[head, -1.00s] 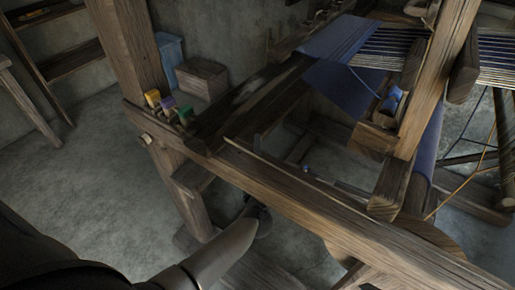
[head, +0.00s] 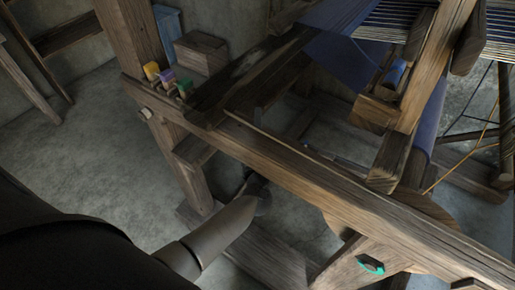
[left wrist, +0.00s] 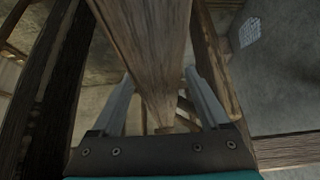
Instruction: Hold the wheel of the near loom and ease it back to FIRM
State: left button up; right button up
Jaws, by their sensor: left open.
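The near loom's wheel seems to be the rounded wooden disc (head: 427,206) behind the long front beam (head: 300,178) in the head view. The beam and a post hide most of it. My left gripper (head: 258,188) is below the beam, to the left of the disc and apart from it, small and dark there. In the left wrist view my left gripper (left wrist: 160,78) is open, with a wooden bar (left wrist: 150,45) showing between its fingers. I cannot tell whether the bar lies between them or beyond. The word FIRM is not readable. My right gripper is not in view.
Several coloured spools (head: 168,78) sit on the beam's left end. A wooden box (head: 201,52) stands behind. Blue cloth (head: 335,30) and threads are at upper right. The floor at left is clear.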

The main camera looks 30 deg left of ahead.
pick_arm(q)
jog(key=p+v, duration=0.2)
jog(key=v, duration=1.2)
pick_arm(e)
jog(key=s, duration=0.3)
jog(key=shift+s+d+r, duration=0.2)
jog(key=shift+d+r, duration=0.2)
pick_arm(q)
jog(key=shift+d, duration=0.15)
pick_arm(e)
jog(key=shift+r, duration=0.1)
